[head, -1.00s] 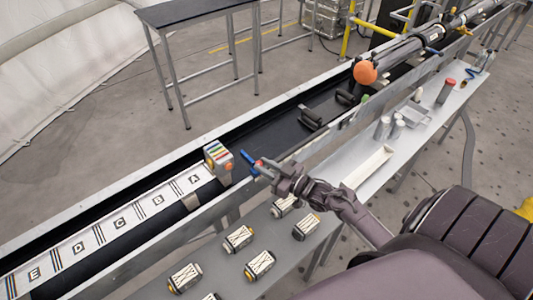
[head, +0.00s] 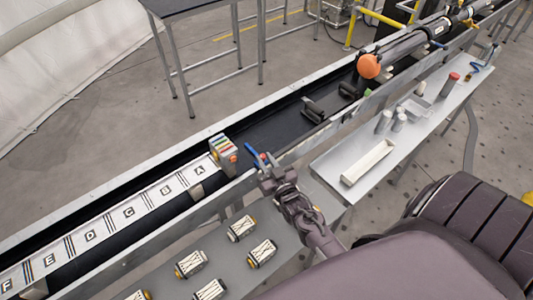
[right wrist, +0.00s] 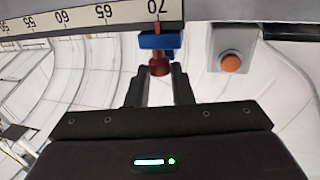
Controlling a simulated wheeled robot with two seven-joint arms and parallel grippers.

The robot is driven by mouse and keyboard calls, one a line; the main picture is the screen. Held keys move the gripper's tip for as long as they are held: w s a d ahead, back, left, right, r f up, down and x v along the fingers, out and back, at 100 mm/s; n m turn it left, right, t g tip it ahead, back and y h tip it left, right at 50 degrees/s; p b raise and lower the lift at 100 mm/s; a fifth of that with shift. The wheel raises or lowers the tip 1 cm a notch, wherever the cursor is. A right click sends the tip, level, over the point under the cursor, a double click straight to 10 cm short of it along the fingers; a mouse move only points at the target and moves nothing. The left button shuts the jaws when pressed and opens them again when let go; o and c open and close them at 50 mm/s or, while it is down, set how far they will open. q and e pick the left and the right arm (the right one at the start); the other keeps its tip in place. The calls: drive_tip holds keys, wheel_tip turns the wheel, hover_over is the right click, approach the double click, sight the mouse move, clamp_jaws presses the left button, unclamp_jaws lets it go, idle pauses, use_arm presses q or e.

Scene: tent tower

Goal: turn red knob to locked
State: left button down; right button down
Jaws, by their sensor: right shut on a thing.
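The red knob (right wrist: 158,66) sits at the end of a blue part (right wrist: 158,42) on the rail, just under the 70 mark of a scale in the right wrist view. My right gripper (right wrist: 159,78) is shut on the red knob, one dark finger on each side. In the head view, my right gripper (head: 266,168) is at the rail beside the blue part (head: 254,156), and it mostly hides the knob. I cannot read the knob's locked or unlocked state. My left gripper is not in view.
A grey box with an orange button (right wrist: 231,63) is right of the knob in the wrist view. A lettered strip (head: 130,212) lies in the trough. Several striped cylinders (head: 262,253) lie on the near shelf. A white tray (head: 346,180) is on the right shelf.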

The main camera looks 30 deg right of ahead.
drive_tip(key=c, duration=1.3)
unclamp_jaws()
drive_tip(key=shift+s+f, duration=0.1)
drive_tip(key=shift+s, duration=0.25)
drive_tip(key=s, duration=0.2)
drive_tip(key=s+b, duration=0.1)
drive_tip(key=s, duration=0.1)
drive_tip(key=s+a+b, duration=0.1)
drive_tip(key=s, duration=0.2)
